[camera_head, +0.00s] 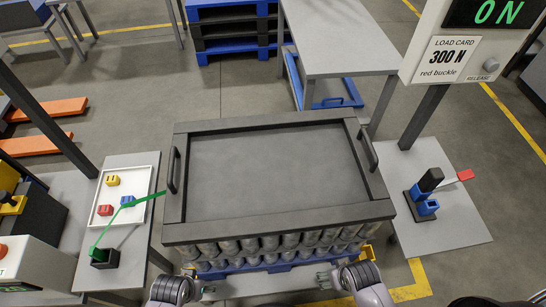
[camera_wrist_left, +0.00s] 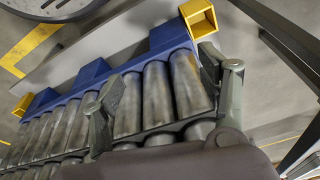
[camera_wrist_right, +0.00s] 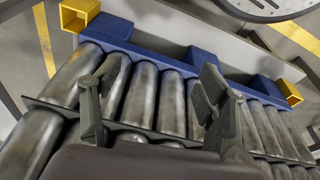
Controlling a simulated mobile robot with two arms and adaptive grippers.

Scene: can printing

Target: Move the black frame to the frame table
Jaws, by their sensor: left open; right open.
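The black frame (camera_head: 280,230) is a wide rectangular rim lying flat on top of the packed cans (camera_head: 275,247) in the middle of the head view. It has a handle on its left side (camera_head: 172,170) and one on its right (camera_head: 368,148), and a dark flat surface shows inside it. A grey table (camera_head: 345,35), which may be the frame table, stands behind it with a bare top. My left gripper (camera_wrist_left: 158,98) is open in front of the stack, below the frame. My right gripper (camera_wrist_right: 150,100) is also open there. Both wrist views show cans beyond the fingers, no frame.
A side table (camera_head: 130,240) at left carries a white tray (camera_head: 150,170) with coloured buckles and a green strap. A grey table (camera_head: 450,225) at right holds a blue-and-black fixture (camera_head: 425,195). A post with a display reading ON stands at right. Stacked pallets (camera_head: 235,30) are behind.

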